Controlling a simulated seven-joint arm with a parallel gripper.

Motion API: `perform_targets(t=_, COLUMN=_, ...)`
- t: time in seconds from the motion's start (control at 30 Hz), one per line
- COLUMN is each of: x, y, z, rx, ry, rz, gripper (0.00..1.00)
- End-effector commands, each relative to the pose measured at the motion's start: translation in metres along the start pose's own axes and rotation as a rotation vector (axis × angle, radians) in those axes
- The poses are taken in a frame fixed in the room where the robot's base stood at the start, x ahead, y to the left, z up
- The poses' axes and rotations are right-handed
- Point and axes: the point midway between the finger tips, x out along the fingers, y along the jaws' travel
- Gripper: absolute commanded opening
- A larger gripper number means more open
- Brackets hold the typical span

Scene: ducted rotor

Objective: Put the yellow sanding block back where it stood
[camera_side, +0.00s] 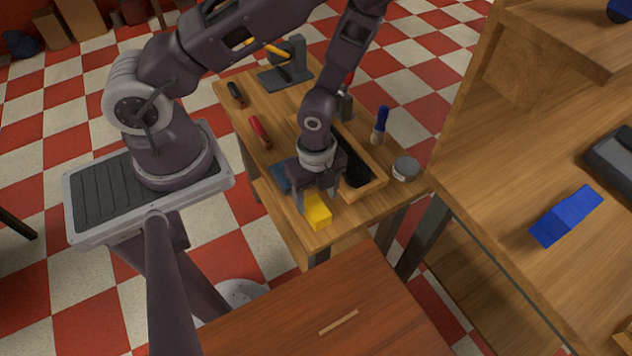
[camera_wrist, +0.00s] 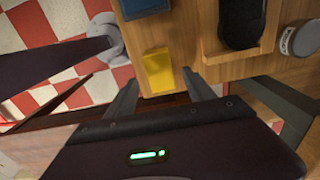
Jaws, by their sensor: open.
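The yellow sanding block (camera_side: 317,212) sits on the small wooden table (camera_side: 345,222) near its front corner. It also shows in the wrist view (camera_wrist: 158,72), lying on the wood close to the table edge. My gripper (camera_side: 314,202) is open and just above or around the block in the side view. In the wrist view my two fingers (camera_wrist: 163,90) are spread to the left and right of the block, with space on both sides. Whether the fingertips are at the block's height is hard to tell. No finger visibly touches it.
A wooden tray (camera_side: 376,186) holding a dark object lies beside my gripper. A blue item (camera_side: 281,177), a grey round tin (camera_side: 405,169), a blue-handled brush (camera_side: 380,125), a red-handled tool (camera_side: 260,132) and a grey stand (camera_side: 287,70) share the table. A blue block (camera_side: 565,216) lies on the right-hand bench.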

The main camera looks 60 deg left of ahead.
Motion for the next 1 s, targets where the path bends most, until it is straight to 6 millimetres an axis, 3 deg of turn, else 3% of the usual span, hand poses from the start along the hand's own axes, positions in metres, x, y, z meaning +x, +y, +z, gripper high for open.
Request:
perform_targets(t=0.2, x=-0.052, y=-0.001, z=-0.001, rx=-0.004, ry=0.004, rz=-0.005, gripper=0.62)
perform_targets(t=0.47, x=-0.070, y=0.000, z=0.000, rx=-0.002, ry=-0.002, rz=-0.001, gripper=0.62)
perform_targets(t=0.57, x=-0.086, y=-0.010, z=0.004, rx=-0.067, ry=-0.015, rz=-0.038, gripper=0.62)
perform_targets(t=0.67, x=-0.134, y=-0.031, z=0.015, rx=-0.265, ry=-0.038, rz=-0.136, gripper=0.62)
perform_targets(t=0.77, x=-0.199, y=-0.038, z=0.029, rx=-0.557, ry=-0.032, rz=-0.246, gripper=0.62)
perform_targets(t=0.9, x=-0.288, y=-0.013, z=0.039, rx=-0.994, ry=0.074, rz=-0.366, gripper=0.62)
perform_targets(t=1.0, x=-0.332, y=0.023, z=0.035, rx=-1.257, ry=0.195, rz=-0.401, gripper=0.62)
